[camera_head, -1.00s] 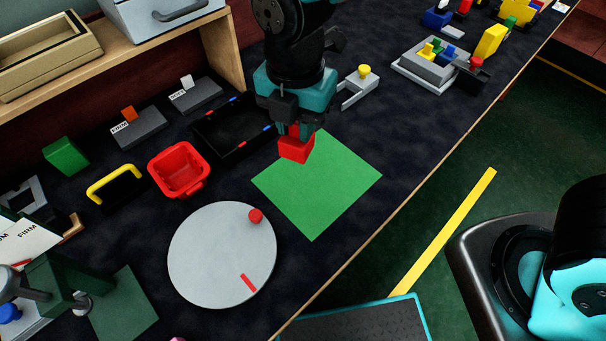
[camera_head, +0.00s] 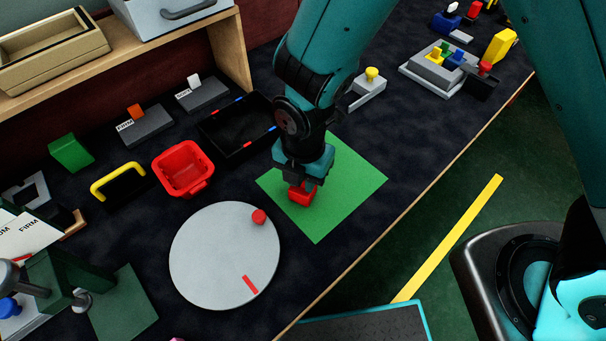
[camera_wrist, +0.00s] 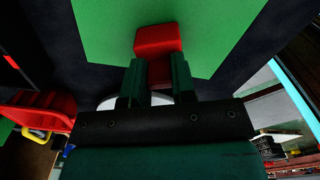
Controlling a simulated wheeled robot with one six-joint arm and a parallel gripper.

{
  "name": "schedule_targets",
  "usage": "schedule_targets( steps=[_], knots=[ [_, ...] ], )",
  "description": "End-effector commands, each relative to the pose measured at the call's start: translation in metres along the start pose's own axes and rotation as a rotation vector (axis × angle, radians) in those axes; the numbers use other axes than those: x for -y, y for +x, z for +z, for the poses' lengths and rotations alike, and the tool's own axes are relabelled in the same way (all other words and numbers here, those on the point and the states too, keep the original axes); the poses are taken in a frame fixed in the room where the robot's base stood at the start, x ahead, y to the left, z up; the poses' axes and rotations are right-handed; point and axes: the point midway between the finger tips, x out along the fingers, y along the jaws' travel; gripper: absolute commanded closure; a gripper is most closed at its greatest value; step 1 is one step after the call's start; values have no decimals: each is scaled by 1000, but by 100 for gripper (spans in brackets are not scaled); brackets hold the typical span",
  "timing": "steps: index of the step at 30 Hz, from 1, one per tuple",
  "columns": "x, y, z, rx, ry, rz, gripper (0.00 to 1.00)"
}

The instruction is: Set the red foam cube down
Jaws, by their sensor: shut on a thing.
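The red foam cube (camera_head: 300,196) is between the fingers of my gripper (camera_head: 303,184), over the left part of the green mat (camera_head: 343,192). My gripper points down and is shut on the cube. In the wrist view the cube (camera_wrist: 158,42) shows beyond the two fingertips (camera_wrist: 159,75), with the green mat (camera_wrist: 215,30) behind it. The cube looks low, at or near the mat; I cannot tell whether it touches. My gripper hides part of the cube and some of the mat.
A grey round disc (camera_head: 222,262) with a red knob lies to the lower left. A red bin (camera_head: 184,170) and a black tray (camera_head: 238,128) stand to the left. The table's wooden edge (camera_head: 400,222) runs along the right. The mat's right side is clear.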

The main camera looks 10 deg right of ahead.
Motion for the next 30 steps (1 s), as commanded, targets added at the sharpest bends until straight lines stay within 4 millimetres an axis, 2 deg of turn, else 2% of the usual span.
schedule_targets(
  steps=[6, 7, 9, 10, 17, 21, 23, 30],
  knots=[
    [0, 4, 0, 0, 0, -1, 97],
    [0, 3, 0, 0, 0, 0, 69],
    [0, 3, 0, 0, 0, 0, 53],
    [0, 3, 0, 0, 0, 0, 50],
    [0, 2, 0, 0, 0, 0, 50],
    [-1, -7, 0, 1, 0, 3, 50],
    [-1, -15, 0, 1, 0, 3, 50],
    [-1, -69, 0, 2, 0, 6, 50]
  ],
)
